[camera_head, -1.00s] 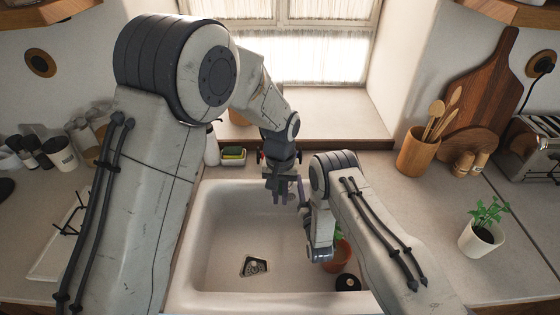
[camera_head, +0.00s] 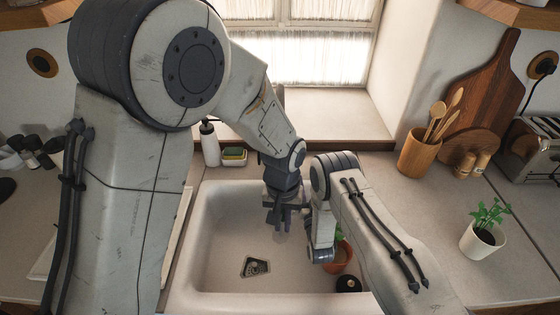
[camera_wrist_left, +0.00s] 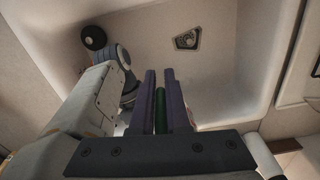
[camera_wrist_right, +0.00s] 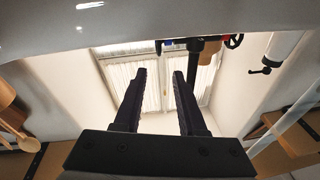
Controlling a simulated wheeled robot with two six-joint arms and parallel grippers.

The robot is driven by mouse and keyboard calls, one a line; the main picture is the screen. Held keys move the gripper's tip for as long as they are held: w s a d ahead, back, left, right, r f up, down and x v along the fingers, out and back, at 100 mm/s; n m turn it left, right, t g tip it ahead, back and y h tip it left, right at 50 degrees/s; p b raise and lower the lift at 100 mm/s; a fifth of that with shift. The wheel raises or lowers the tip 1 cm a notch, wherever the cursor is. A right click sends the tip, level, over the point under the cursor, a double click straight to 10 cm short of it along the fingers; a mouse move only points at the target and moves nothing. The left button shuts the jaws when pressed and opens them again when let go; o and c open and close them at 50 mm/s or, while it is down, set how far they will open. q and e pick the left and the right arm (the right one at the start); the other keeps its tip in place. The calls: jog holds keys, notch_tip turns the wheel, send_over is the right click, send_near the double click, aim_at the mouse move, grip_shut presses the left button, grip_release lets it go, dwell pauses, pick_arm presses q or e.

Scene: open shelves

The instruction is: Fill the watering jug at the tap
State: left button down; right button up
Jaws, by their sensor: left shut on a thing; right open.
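My left gripper (camera_head: 279,226) hangs over the back of the sink. In the left wrist view its fingers (camera_wrist_left: 160,78) are closed on a narrow green thing (camera_wrist_left: 160,112), of which only a strip shows. The dark tap (camera_wrist_right: 195,48), with a red knob, shows in the right wrist view; my left arm hides it in the head view. My right gripper (camera_wrist_right: 160,78) is open, with nothing between its fingers, and points towards the window. A terracotta vessel (camera_head: 343,257) with some green above it is partly behind my right arm. I cannot make out a whole watering jug.
The white sink (camera_head: 210,290) has its drain (camera_head: 256,267) bare. A black round thing (camera_head: 348,284) is in its front right corner. A soap bottle (camera_head: 209,146) and sponge (camera_head: 234,156) stand behind. A spoon holder (camera_head: 419,152) and potted plant (camera_head: 481,238) stand right.

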jog(key=w+n, duration=0.1)
jog(key=w, duration=0.2)
jog(key=w+g+y, duration=0.1)
jog(key=w, duration=0.2)
jog(key=w+r+n+g, duration=0.1)
jog(key=w, duration=0.2)
jog(key=shift+w+a+n, duration=0.1)
jog(key=shift+a+n, duration=0.2)
jog(key=shift+a, duration=0.1)
grip_shut()
